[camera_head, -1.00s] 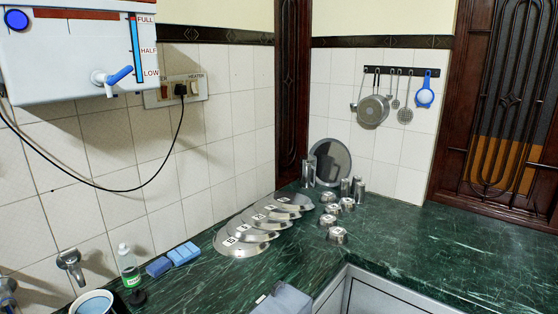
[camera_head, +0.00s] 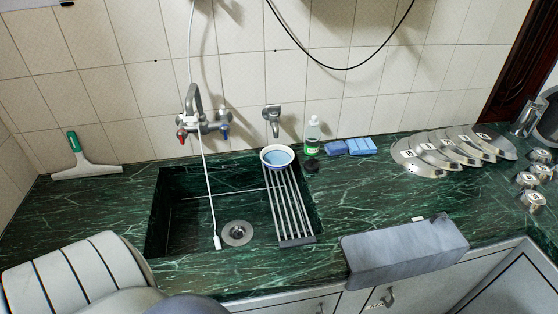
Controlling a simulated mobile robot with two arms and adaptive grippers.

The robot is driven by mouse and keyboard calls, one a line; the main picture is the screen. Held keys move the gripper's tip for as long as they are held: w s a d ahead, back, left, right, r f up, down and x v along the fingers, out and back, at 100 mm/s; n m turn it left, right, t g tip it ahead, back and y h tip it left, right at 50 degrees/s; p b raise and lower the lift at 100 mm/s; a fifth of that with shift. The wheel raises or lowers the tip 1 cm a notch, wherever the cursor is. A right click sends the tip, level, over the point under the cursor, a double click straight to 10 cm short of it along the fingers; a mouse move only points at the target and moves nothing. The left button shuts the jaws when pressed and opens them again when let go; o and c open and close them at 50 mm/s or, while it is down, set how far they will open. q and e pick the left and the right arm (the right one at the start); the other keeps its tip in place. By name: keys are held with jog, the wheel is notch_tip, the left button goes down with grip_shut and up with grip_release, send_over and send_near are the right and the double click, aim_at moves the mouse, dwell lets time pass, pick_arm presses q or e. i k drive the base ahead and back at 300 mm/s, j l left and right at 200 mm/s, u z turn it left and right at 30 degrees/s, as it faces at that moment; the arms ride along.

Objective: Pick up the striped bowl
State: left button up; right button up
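The bowl (camera_head: 278,164), with a pale outside, a dark rim band and a light blue inside, stands upright at the back of the sink. It rests at the far end of a metal slatted rack (camera_head: 291,205) that lies across the right part of the green marble sink (camera_head: 190,195). Stripes on the bowl are too small to make out clearly. Nothing holds the bowl. Parts of my own arms show along the bottom edge, but neither gripper is in view.
A faucet (camera_head: 203,125) with a hanging white hose stands behind the sink, and a small tap (camera_head: 272,120) is above the bowl. A soap bottle (camera_head: 313,136), blue sponges (camera_head: 361,146) and steel plates (camera_head: 420,157) are to the right.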

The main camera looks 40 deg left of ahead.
aim_at(277, 158)
jog(key=u, duration=1.3)
